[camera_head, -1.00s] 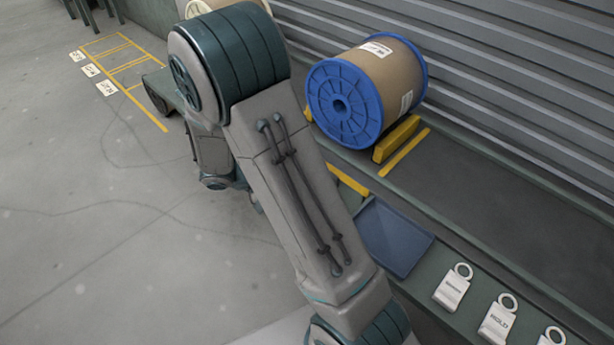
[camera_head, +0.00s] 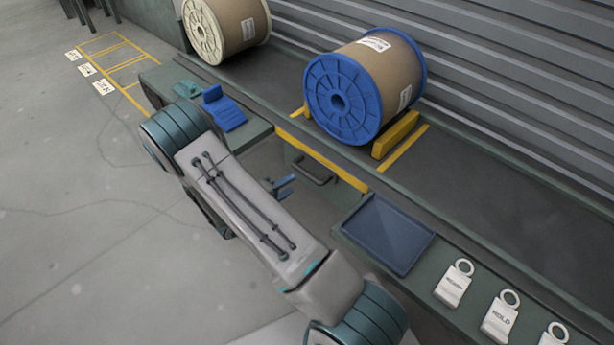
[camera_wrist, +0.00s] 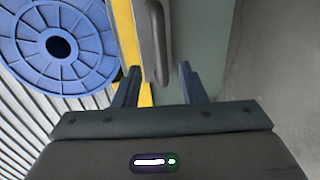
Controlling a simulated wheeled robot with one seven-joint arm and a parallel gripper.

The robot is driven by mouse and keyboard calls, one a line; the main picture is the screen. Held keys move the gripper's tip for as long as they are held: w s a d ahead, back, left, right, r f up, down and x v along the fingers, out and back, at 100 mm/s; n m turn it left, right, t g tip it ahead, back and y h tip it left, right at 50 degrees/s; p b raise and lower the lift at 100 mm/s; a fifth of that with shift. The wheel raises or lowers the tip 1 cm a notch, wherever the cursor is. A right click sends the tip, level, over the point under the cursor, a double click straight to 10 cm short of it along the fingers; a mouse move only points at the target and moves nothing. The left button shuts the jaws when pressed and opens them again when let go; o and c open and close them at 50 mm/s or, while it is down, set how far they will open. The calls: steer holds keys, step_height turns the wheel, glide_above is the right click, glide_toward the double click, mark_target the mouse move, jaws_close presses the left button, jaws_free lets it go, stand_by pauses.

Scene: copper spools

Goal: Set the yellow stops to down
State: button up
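A yellow stop (camera_head: 397,135) stands as a raised bar against the right side of the blue-flanged spool (camera_head: 367,88). A small yellow piece (camera_head: 299,111) shows at the spool's left, mostly hidden. A dark bar handle (camera_head: 312,172) is on the green front panel below the yellow edge strip (camera_head: 325,162); the handle also shows in the wrist view (camera_wrist: 154,40). My gripper (camera_head: 284,186) is in front of that panel, left of and below the handle. In the wrist view my gripper (camera_wrist: 158,75) is open, the handle's near end appearing between its fingers, with no grip on it.
A cream-flanged spool (camera_head: 230,28) stands farther along the track. A blue tray (camera_head: 388,235) and several white tags, one of them marked HOLD (camera_head: 499,318), lie on the ledge. A blue stand (camera_head: 224,110) is on the left shelf.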

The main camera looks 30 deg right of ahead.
mark_target(307, 173)
steer(key=b+x, duration=0.1)
steer(key=x, duration=0.8)
jaws_close()
